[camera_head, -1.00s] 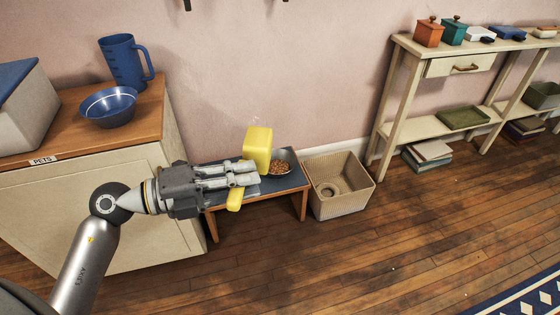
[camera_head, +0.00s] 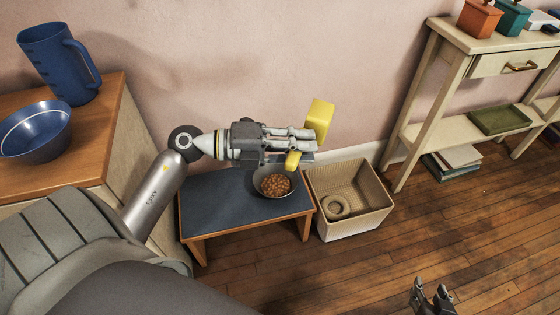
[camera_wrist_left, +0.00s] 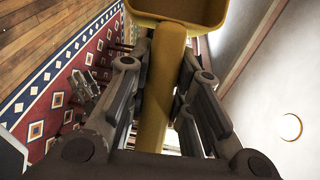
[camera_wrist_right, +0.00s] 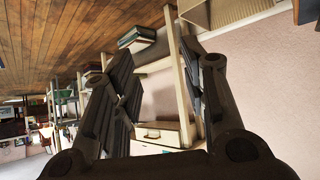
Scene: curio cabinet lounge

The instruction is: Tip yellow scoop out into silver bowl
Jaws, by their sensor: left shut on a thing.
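My left gripper (camera_head: 308,140) is shut on the handle of the yellow scoop (camera_head: 319,117). The handle end (camera_head: 292,160) pokes out below the fingers; in the left wrist view the handle (camera_wrist_left: 165,90) runs between them. The scoop is in the air, its head above and right of the silver bowl (camera_head: 259,187) in the picture. The scoop's contents cannot be made out. The bowl stands on a low blue-topped table and holds brown pellets (camera_head: 275,184). My right gripper (camera_head: 432,296) is open and empty, low at the right; its fingers (camera_wrist_right: 160,75) are apart.
The low table (camera_head: 220,207) has free room left of the bowl. A woven bin (camera_head: 350,218) with a ring inside stands right of it. A wooden-topped cabinet at left holds a blue jug (camera_head: 60,62) and a blue bowl (camera_head: 35,134). A cream shelf table (camera_head: 440,85) stands at right.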

